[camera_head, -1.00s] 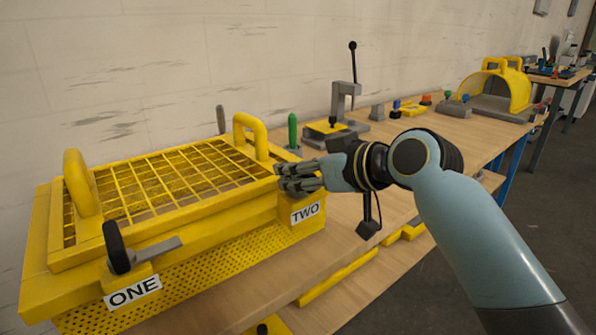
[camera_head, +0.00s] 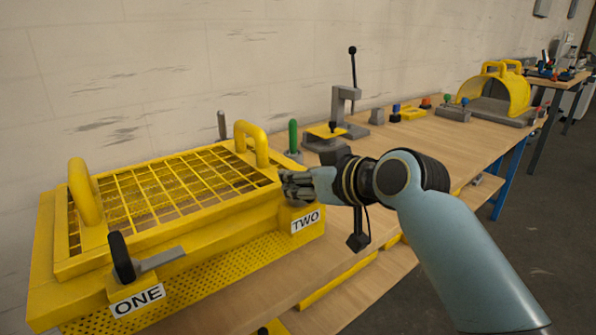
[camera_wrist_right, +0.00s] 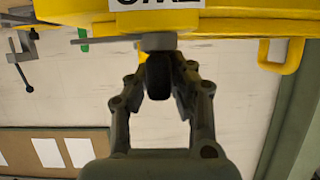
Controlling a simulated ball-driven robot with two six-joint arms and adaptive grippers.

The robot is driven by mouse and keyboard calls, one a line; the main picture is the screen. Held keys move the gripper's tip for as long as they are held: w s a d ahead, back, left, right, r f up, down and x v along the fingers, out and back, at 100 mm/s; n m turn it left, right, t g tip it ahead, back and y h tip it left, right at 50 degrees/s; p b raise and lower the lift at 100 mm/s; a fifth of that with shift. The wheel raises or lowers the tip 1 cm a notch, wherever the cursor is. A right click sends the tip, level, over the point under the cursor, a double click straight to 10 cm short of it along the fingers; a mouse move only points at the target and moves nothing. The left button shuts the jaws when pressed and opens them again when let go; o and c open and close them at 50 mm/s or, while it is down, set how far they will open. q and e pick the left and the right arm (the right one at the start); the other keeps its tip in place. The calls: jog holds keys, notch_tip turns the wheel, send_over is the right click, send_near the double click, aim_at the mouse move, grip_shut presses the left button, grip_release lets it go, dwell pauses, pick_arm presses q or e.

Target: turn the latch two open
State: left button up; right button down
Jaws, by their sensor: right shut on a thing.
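The yellow box has a mesh lid (camera_head: 160,195) on top. Its front right corner carries the TWO label (camera_head: 305,220). My right gripper (camera_head: 288,187) is at that corner, just above the label, and hides latch two in the head view. In the right wrist view, latch two's black handle (camera_wrist_right: 158,76) stands between the fingers, which are shut on it. Its grey bar (camera_wrist_right: 110,41) reaches left from the pivot in that view, along the box edge. My left gripper is not in view.
Latch one (camera_head: 122,258) has a black handle and a grey bar at the front left, above the ONE label (camera_head: 138,300). Two yellow handles rise from the lid. A green-handled tool (camera_head: 293,137) and a grey press (camera_head: 342,110) stand behind my gripper.

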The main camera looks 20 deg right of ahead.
dwell(0.3)
jog(key=c, duration=1.2)
grip_release()
jog(key=shift+c, duration=0.2)
jog(key=shift+s, duration=0.1)
jog(key=v, duration=1.2)
jog(key=shift+a, duration=0.15)
jog(key=shift+f, duration=0.1)
